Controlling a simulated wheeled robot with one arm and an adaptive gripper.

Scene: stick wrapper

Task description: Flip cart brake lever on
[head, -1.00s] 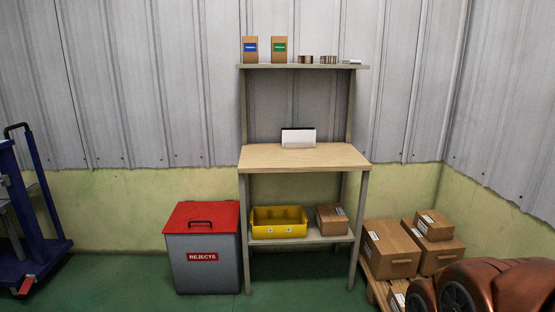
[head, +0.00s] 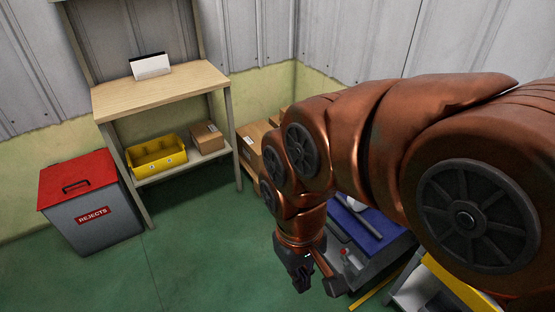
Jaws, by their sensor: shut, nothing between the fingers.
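My gripper (head: 302,283) hangs at the end of my copper-coloured arm, low in the head view right of the middle. It points down above the green floor and is shut and empty.
A grey rejects bin (head: 95,226) with a red lid stands at left. Beside it is a wooden workbench (head: 165,92) with a yellow bin (head: 157,160) and carton (head: 207,136) below. A blue surface (head: 370,225) lies behind my arm. The green floor (head: 215,255) is clear.

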